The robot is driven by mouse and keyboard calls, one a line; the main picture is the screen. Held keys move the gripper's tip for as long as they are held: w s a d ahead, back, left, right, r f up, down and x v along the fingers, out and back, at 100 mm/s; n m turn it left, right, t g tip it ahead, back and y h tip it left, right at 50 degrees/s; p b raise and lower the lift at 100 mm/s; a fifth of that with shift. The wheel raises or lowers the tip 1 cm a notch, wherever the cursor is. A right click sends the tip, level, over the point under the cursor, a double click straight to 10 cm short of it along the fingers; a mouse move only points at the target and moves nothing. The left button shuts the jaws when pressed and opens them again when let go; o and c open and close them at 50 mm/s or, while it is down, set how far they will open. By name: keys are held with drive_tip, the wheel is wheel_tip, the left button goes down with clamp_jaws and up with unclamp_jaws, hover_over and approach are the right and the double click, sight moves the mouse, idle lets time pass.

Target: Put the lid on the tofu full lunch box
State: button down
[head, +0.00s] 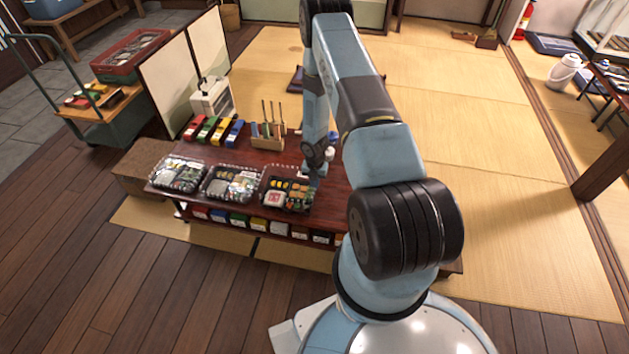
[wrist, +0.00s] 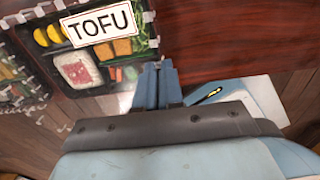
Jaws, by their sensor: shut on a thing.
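The tofu lunch box (head: 276,207) is a black tray with food in compartments, at the right end of the row on the low table. My gripper (head: 314,172) is at the box's right rear side. In the wrist view, my gripper (wrist: 157,66) is shut on the lid's clear edge, though the grip point is hard to see.
Two other filled boxes, one at left (head: 178,175) and one in the middle (head: 231,184), stand beside it on the dark red table (head: 335,203). Coloured packets (head: 214,130) and a wooden holder with upright sticks (head: 267,139) stand behind. The table's right part is largely clear.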

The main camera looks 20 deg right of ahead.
drive_tip(key=shift+f, duration=3.15)
idle(1.6)
drive_tip(key=c, duration=1.2)
unclamp_jaws()
drive_tip(key=shift+o, duration=0.5)
drive_tip(key=o, duration=0.5)
drive_tip(key=shift+c, duration=0.2)
drive_tip(key=shift+w+r, duration=0.1)
drive_tip(key=shift+r, duration=3.95)
